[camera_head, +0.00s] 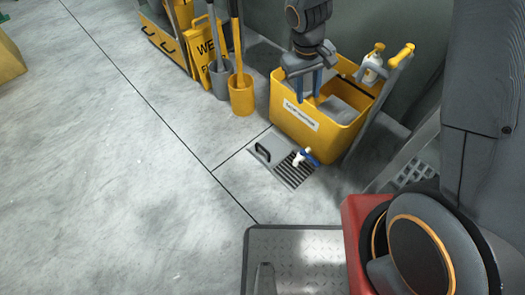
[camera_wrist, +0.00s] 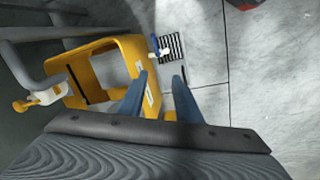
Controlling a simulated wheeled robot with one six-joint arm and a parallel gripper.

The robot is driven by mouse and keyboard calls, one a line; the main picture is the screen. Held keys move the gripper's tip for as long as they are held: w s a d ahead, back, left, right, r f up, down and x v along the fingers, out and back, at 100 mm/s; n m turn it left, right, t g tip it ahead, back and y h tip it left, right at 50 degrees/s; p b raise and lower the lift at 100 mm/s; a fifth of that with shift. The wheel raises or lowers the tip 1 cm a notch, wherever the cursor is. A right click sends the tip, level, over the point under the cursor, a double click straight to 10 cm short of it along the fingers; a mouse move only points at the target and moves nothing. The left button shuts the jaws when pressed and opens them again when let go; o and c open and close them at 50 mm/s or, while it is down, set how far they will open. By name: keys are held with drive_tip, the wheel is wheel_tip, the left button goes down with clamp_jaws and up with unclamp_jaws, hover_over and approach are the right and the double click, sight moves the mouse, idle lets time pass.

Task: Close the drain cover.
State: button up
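A dark slatted drain grate (camera_head: 294,173) lies in the floor in front of the yellow mop bucket. Beside it, on its left, is a flat grey cover plate (camera_head: 275,146) with a black handle (camera_head: 262,152). The slats are uncovered. The grate also shows in the wrist view (camera_wrist: 173,46), with a blue-and-white tap (camera_wrist: 160,48) at its edge. My gripper (camera_head: 309,97) points down over the yellow bucket, above and behind the drain. Its two blue fingers are apart with nothing between them; they show in the wrist view (camera_wrist: 160,95).
The yellow bucket (camera_head: 325,135) has a tap (camera_head: 305,157) that sticks out over the grate. A yellow holder (camera_head: 242,97) and a wet-floor sign (camera_head: 207,45) stand to the left.

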drive_tip(key=w+a+f+n+b, duration=0.1)
drive_tip(key=w+a+f+b, duration=0.25)
drive_tip(key=f, duration=0.55)
drive_tip(key=w+a+f+n+b, duration=0.1)
drive_tip(key=w+a+f+b, duration=0.25)
drive_tip(key=f, duration=0.55)
drive_tip(key=n+t+b, duration=0.1)
drive_tip(key=n+b, duration=0.2)
drive_tip(key=b, duration=0.7)
approach(263, 148)
drive_tip(key=shift+w+d+f+b, duration=0.2)
drive_tip(key=shift+f+b, duration=0.3)
drive_tip(key=shift+f, duration=0.8)
drive_tip(key=shift+w+d+f+b, duration=0.15)
drive_tip(key=shift+f+b, duration=0.4)
drive_tip(key=shift+f, duration=0.7)
drive_tip(key=shift+w+d+f+b, duration=0.15)
drive_tip(key=shift+f+b, duration=0.35)
drive_tip(key=shift+f, duration=0.8)
drive_tip(key=shift+c, duration=0.3)
clamp_jaws()
